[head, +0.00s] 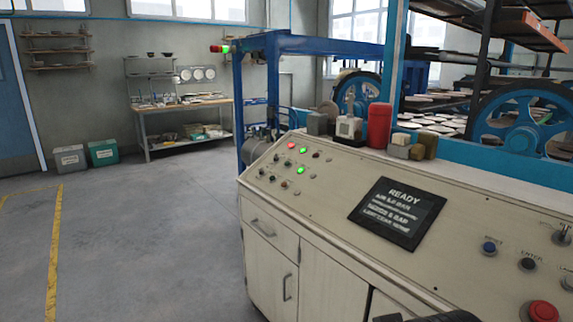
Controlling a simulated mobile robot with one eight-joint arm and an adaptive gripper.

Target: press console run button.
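The cream console (330,230) runs from the middle to the lower right, with a sloped top. Its dark screen (397,213) reads READY. On its left end is a group of small buttons and lamps, with a lit green one (301,170), another lit green one (303,150) and a lit red one (291,145). On its right end are a blue button (489,247) labelled RESET, a black button (527,264) labelled ENTER and a large red button (543,311). I cannot read a RUN label. Dark parts at the bottom edge look like mine; no fingertips show.
A red cylinder (379,125) and small blocks (407,147) stand on the console's back ledge. Behind are a blue machine frame (310,44) and racks of plates. A workbench (180,103) stands far left. The grey floor (140,230) left of the console is clear.

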